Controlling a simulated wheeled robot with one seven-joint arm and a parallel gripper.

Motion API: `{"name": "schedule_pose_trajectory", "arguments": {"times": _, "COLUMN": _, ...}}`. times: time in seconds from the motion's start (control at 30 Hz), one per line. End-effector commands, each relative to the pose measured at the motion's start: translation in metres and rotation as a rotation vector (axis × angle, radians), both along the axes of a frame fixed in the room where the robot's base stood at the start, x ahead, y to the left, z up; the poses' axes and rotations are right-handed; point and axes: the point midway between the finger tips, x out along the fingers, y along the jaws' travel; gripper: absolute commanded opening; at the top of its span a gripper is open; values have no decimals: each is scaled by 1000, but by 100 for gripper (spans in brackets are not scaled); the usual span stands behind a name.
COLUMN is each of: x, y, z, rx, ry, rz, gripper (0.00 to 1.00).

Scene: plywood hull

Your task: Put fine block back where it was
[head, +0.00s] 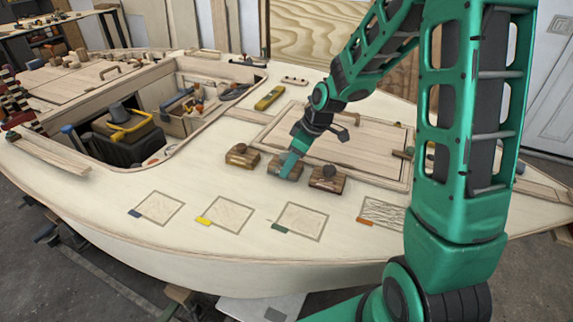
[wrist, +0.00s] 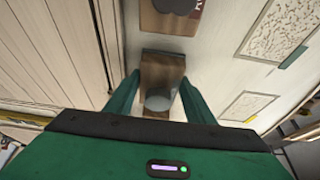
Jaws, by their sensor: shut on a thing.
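Three wooden blocks with round dark knobs form a short row on the pale deck. My gripper (head: 291,166) is shut on the middle block, which I take for the fine block (wrist: 151,70); no label on it can be read. In the wrist view its knob sits between my two green fingers. In the head view the fingers hide most of it. It is level with its neighbours, at or just above the deck; I cannot tell which. The left block (head: 242,157) and the right block (head: 327,181) stand free on either side, with small gaps.
Several framed patches lie in front of the row, among them a blue-tabbed one (head: 160,208) and a green-tabbed one (head: 301,221). A raised hatch panel (head: 345,138) lies behind. A yellow level (head: 269,98) and an open cockpit with tools (head: 125,125) are further left.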

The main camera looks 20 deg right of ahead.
Motion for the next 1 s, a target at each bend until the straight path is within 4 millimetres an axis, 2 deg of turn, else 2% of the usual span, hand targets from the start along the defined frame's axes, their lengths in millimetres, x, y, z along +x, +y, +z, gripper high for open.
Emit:
{"name": "schedule_pose_trajectory", "arguments": {"times": 0.33, "x": 0, "y": 0, "z": -4, "rx": 0, "ry": -1, "rz": 1, "gripper": 25}}
{"name": "schedule_pose_trajectory", "arguments": {"times": 0.37, "x": 0, "y": 0, "z": -5, "rx": 1, "ry": -1, "rz": 0, "gripper": 51}}
{"name": "schedule_pose_trajectory", "arguments": {"times": 0.43, "x": 0, "y": 0, "z": -5, "rx": 1, "ry": -1, "rz": 0, "gripper": 68}}
{"name": "schedule_pose_trajectory", "arguments": {"times": 0.77, "x": 0, "y": 0, "z": -3, "rx": 0, "ry": -1, "rz": 0, "gripper": 68}}
{"name": "schedule_pose_trajectory", "arguments": {"times": 0.87, "x": -1, "y": -2, "z": 3, "rx": 0, "ry": -3, "rz": -1, "gripper": 68}}
{"name": "schedule_pose_trajectory", "arguments": {"times": 1.0, "x": -6, "y": -7, "z": 22, "rx": 0, "ry": -6, "rz": -2, "gripper": 68}}
